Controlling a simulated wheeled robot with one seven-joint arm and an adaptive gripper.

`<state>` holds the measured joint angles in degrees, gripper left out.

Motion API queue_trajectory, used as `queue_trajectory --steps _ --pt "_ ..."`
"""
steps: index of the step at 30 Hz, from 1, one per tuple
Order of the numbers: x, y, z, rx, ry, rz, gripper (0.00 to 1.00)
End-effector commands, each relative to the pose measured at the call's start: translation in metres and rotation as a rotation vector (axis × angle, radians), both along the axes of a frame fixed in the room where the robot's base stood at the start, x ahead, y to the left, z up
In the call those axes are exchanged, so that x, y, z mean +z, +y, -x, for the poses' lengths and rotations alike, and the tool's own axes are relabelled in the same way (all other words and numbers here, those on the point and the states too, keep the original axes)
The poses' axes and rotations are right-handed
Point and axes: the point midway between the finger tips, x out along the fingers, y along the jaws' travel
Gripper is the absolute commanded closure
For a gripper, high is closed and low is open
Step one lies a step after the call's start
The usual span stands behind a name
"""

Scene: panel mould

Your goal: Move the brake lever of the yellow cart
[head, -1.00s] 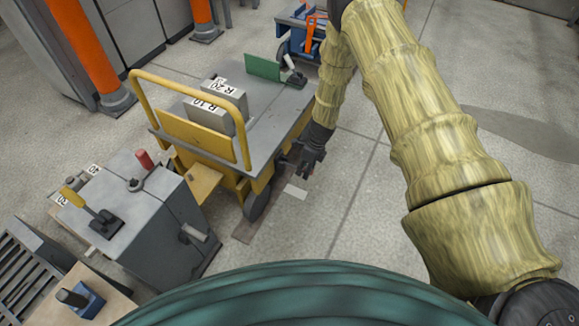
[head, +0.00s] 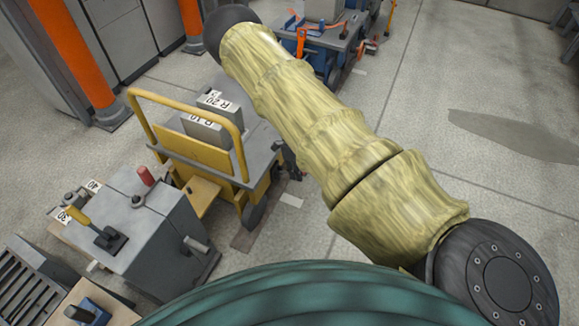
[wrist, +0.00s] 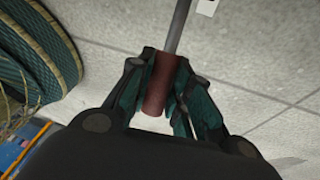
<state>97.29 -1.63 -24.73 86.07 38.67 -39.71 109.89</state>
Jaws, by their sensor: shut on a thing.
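The yellow cart (head: 195,152) stands left of centre in the head view, with a grey deck, a yellow push bar and two grey blocks marked R 10 and R 20. My arm hides its far end. My gripper (head: 289,162) is at the cart's right side, low by the deck edge, mostly dark and small there. In the wrist view my gripper (wrist: 158,82) is shut around a red-brown grip on a grey rod, which looks like the brake lever (wrist: 161,82). The rod runs up out of the picture. The lever's pivot is not visible.
A grey cabinet (head: 165,235) with a red-knobbed lever and a yellow-handled lever stands in front of the cart, at left. A blue cart (head: 335,45) is behind. Orange posts (head: 75,55) stand at far left. The floor at right is clear.

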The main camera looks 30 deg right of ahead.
Motion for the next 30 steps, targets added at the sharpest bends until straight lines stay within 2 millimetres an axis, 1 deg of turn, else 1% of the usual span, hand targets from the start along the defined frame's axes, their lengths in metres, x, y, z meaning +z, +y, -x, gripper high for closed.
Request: queue_trajectory --steps 11,12,14,15,25,30 --pt "0.001 -0.002 0.0 -0.002 0.003 0.004 1.0" --pt "0.001 -0.002 0.0 -0.002 0.002 0.003 0.76" --pt "0.001 -0.002 0.0 -0.001 0.002 0.003 0.66" --pt "0.001 -0.001 0.0 -0.001 0.003 0.002 0.58" --pt "0.001 -0.001 0.0 -0.001 0.003 0.002 0.57" --pt "0.012 -0.001 -0.004 0.0 0.001 0.002 0.57"
